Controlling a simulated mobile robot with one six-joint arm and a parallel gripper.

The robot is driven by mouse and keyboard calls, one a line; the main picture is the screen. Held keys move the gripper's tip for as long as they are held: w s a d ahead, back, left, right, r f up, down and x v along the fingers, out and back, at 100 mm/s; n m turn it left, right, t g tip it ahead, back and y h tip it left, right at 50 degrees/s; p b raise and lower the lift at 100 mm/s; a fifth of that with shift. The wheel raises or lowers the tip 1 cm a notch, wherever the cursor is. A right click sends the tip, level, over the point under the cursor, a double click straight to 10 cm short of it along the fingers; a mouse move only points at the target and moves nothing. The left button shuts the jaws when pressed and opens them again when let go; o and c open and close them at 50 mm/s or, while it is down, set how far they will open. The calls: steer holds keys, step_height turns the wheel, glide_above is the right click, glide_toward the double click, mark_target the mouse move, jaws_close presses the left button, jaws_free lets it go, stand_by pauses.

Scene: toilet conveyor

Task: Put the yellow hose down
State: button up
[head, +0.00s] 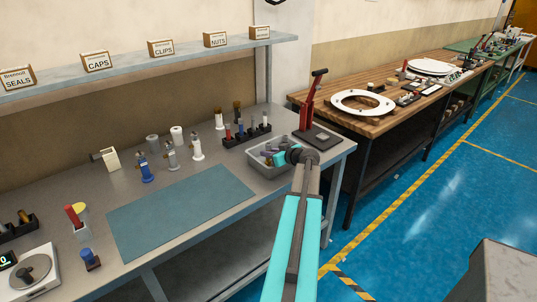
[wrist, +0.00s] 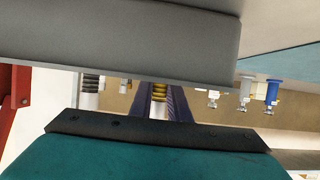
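A yellow ribbed piece, which looks like the yellow hose (wrist: 159,92), shows in the wrist view in the gap between my dark fingers. I cannot tell whether it lies between the fingers or stands behind them. In the head view I cannot pick out a yellow hose for certain. My gripper (head: 300,155) is low at the right end of a grey bin (head: 264,167) holding several grey and bluish parts. My fingertips are hidden there, and a large grey surface cuts them off in the wrist view.
A teal mat (head: 180,210) lies clear on the grey bench. Labelled boxes line the shelf above. A wooden bench (head: 400,125) with toilet seats is at right.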

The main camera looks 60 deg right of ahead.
steer(key=o, duration=0.5)
steer(key=shift+c, duration=0.2)
steer(key=shift+r+p, duration=0.2)
steer(key=shift+p, duration=0.2)
steer(key=b+v, duration=0.3)
steer(key=v, duration=0.9)
steer(key=shift+a, duration=0.1)
